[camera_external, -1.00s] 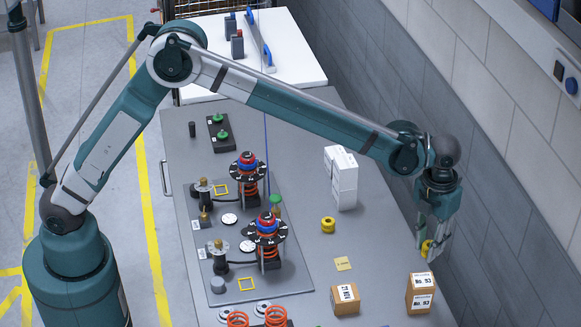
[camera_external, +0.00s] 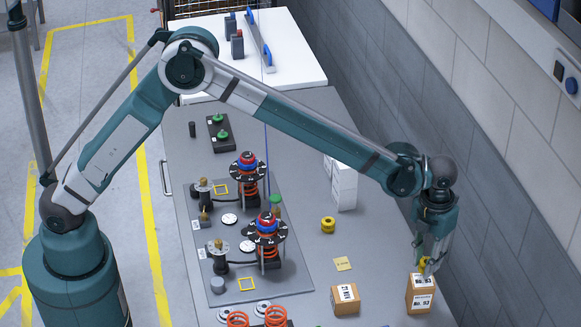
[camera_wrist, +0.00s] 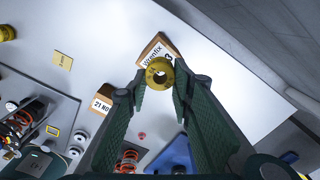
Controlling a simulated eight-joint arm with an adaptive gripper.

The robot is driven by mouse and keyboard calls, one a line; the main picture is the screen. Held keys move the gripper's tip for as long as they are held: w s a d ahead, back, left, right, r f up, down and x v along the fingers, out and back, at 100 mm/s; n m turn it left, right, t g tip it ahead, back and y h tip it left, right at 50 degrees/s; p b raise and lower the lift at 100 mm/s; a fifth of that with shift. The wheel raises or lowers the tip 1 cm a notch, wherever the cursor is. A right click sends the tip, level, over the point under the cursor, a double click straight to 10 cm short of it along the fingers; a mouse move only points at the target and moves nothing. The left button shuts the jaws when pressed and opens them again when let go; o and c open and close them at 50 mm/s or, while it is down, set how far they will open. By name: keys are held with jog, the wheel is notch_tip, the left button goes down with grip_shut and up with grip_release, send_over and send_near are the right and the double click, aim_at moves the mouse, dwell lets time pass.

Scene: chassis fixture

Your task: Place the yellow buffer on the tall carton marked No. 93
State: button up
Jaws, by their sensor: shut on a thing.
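My gripper (camera_external: 427,264) is shut on the yellow buffer (camera_external: 423,265), a short ring with a hole in it. The buffer is at the top of the tall carton marked No. 93 (camera_external: 420,295), at the table's right front. In the wrist view the buffer (camera_wrist: 160,72) sits between the fingertips of my gripper (camera_wrist: 160,82), in front of the brown carton (camera_wrist: 155,47). I cannot tell whether the buffer touches the carton's top. The fingers partly hide the carton's upper end in the external view.
A shorter carton (camera_external: 345,299) stands left of the tall one. A second yellow buffer (camera_external: 328,225) and a yellow label (camera_external: 342,264) lie farther back. A white box stack (camera_external: 345,185) stands behind them. The grey wall (camera_external: 480,200) is close on the right.

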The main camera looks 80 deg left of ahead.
jog(key=shift+f, duration=0.1)
jog(key=shift+f, duration=1.8)
jog(key=shift+f, duration=0.2)
jog(key=o, duration=0.9)
jog(key=shift+r, duration=0.15)
notch_tip(320, 180, up, 12)
jog(key=shift+r, duration=0.1)
